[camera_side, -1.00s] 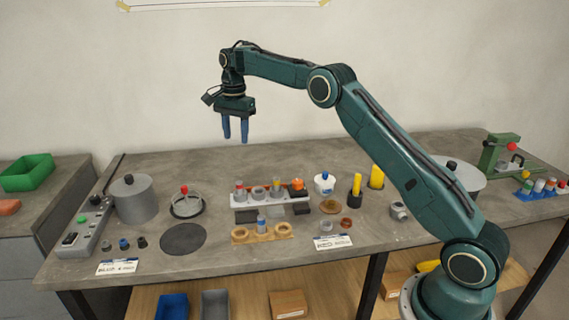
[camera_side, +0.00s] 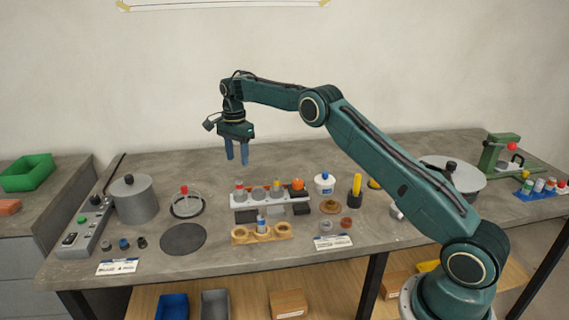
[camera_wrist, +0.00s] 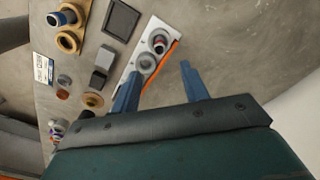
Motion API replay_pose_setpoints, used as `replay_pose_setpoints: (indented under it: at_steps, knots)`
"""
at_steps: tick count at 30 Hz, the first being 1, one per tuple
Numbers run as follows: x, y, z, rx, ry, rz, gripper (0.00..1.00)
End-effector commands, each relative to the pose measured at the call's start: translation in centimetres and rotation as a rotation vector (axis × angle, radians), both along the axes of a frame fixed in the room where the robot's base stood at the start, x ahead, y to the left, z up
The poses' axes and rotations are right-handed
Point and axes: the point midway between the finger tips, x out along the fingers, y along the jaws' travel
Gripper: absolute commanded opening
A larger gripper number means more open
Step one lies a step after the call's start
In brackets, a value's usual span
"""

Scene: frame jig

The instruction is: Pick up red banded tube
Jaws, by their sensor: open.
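A small grey-and-red tube (camera_side: 239,187) stands upright in the left end of the pale frame jig (camera_side: 240,215), seen in the side view. In the wrist view it shows end-on, with a reddish edge, in the far ring (camera_wrist: 158,44) of the jig. The band itself is too small to make out clearly. My gripper (camera_side: 237,160) is open and empty, fingers pointing down, above the left end of the jig and apart from it. In the wrist view its two blue fingers (camera_wrist: 160,70) frame part of the jig.
A tan holder (camera_side: 240,236) with a blue-topped tube (camera_side: 261,223) lies in front of the jig. A white bottle (camera_side: 324,183) and a yellow-topped post (camera_side: 356,187) stand to the right. A grey pot (camera_side: 133,200) stands far left.

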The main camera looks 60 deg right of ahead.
Motion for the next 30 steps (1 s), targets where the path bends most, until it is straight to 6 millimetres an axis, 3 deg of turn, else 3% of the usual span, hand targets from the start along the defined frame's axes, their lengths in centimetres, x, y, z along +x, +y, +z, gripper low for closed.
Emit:
replay_pose_setpoints:
  at_steps: [3, 9, 22, 30]
  knots:
    - [-0.1, 0.0, -2.0, 0.001, 0.005, 0.000, 0.45]
    - [0.0, 0.0, -4.2, 0.000, 0.002, 0.000, 0.45]
    - [0.0, 0.1, -5.3, 0.000, 0.002, 0.000, 0.45]
    - [-0.1, 0.3, -8.1, 0.001, 0.003, 0.001, 0.45]
